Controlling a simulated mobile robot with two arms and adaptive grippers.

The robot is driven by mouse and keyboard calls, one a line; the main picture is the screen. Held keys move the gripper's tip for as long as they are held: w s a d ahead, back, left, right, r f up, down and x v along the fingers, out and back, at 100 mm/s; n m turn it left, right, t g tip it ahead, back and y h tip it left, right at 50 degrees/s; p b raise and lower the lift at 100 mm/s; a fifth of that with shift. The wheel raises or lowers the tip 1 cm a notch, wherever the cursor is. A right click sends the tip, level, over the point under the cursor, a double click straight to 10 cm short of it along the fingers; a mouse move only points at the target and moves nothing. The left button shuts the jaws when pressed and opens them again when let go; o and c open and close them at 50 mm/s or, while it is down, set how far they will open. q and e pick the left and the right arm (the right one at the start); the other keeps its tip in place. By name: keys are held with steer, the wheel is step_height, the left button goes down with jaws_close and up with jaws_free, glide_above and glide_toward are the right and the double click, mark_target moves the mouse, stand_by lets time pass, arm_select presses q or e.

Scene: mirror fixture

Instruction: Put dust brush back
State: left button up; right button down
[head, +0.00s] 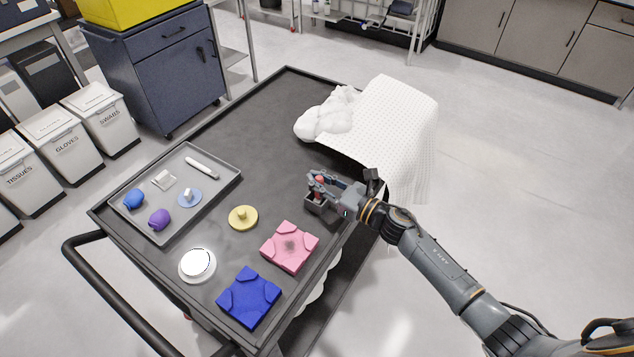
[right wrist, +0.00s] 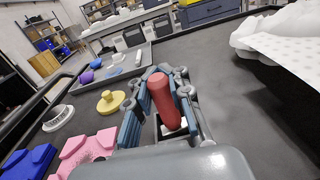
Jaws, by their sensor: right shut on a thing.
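The dust brush shows as a red handle (right wrist: 164,100) standing nearly upright between the fingers of my right gripper (right wrist: 160,98). A bit of the red handle (head: 320,179) also shows in the head view. My right gripper (head: 322,182) is shut on it. A small dark open box (head: 318,206) stands on the cart top right under the gripper. In the right wrist view the handle's lower end is at the box opening. The bristles are hidden, so I cannot tell how deep the brush sits. My left gripper is out of view.
On the dark cart (head: 262,120) lie a pink block (head: 290,255), a blue block (head: 249,300), a yellow knobbed disc (head: 243,217) and a round white mirror (head: 197,264). A grey tray (head: 222,180) holds small parts. White cloth (head: 395,110) hangs over the far right edge.

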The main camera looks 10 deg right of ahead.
steer(key=shift+f+b, duration=0.2)
steer(key=shift+b, duration=0.15)
steer(key=c, duration=1.2)
jaws_free()
steer(key=shift+r, duration=0.1)
